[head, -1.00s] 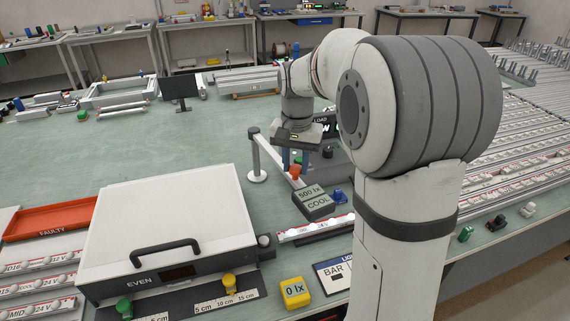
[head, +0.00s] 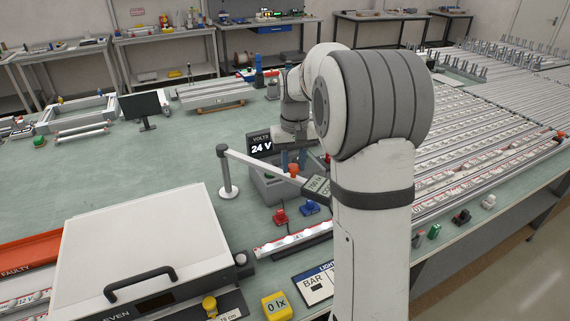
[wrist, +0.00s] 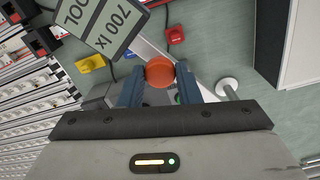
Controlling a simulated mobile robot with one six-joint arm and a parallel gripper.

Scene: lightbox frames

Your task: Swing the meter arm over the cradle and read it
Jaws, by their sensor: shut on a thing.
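The meter arm is a white bar (head: 258,167) on a post (head: 226,172), with an orange knob (head: 293,170) near its far end. Its dark display head (head: 316,185) is partly behind my arm; in the wrist view the display (wrist: 104,22) reads 700 lx, COOL. My gripper (head: 291,160) is shut on the orange knob, which sits between the two blue fingers in the wrist view (wrist: 160,72). A lamp strip in a rail (head: 292,240) lies in front of the arm; I cannot tell whether it is the cradle. The display head is behind it, not above it.
A grey unit reading 24 V (head: 261,149) stands behind the bar. A red button (head: 280,217) and a blue button (head: 309,208) sit before it. The left-middle table is clear.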

